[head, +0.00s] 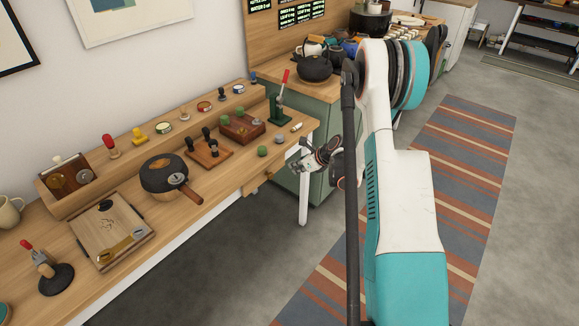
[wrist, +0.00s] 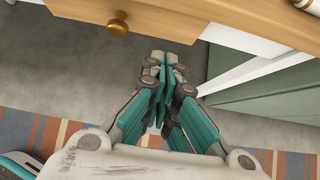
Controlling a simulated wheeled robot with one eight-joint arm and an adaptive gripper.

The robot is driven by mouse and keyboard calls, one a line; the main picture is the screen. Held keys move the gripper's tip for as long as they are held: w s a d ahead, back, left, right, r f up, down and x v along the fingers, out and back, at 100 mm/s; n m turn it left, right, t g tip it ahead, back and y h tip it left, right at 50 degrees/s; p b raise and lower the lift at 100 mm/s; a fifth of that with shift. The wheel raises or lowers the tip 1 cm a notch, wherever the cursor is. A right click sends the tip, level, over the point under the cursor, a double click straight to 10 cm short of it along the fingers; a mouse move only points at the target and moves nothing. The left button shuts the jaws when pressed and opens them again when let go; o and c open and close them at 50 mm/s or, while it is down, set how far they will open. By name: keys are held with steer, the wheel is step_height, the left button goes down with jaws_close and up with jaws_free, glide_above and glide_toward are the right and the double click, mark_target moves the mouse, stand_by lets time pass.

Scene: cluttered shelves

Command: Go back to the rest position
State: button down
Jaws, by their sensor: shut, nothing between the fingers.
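My gripper (wrist: 166,75) shows in the wrist view with its teal and grey fingers closed together and nothing between them. It points down over the grey floor, in front of the wooden table's drawer front with a brass knob (wrist: 118,24). In the head view my gripper (head: 318,158) is at the right end of the wooden table (head: 190,218), just off its front edge. My white and teal arm fills the right of centre and hides part of the scene behind it.
A striped rug (head: 450,170) lies on open floor to the right.

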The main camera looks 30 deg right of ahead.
steer(key=p+v, duration=0.2)
steer(key=v, duration=0.5)
steer(key=s+a+r+n+t+y+p, duration=0.1)
steer(key=s+a+r+n+y+p, duration=0.1)
steer(key=a+r+n, duration=2)
steer(key=s+a+r+h, duration=0.1)
steer(key=s+a+r, duration=0.6)
steer(key=s+r, duration=0.2)
steer(key=s+d+f+n+g+h+b, duration=0.1)
steer(key=s+n+h, duration=0.1)
steer(key=s+n, duration=0.3)
steer(key=s+f+n+g+h+b, duration=0.1)
steer(key=s+n, duration=0.4)
steer(key=s, duration=0.7)
steer(key=shift+s+d+f+h, duration=0.35)
steer(key=shift+f+h, duration=0.15)
steer(key=shift+f, duration=0.15)
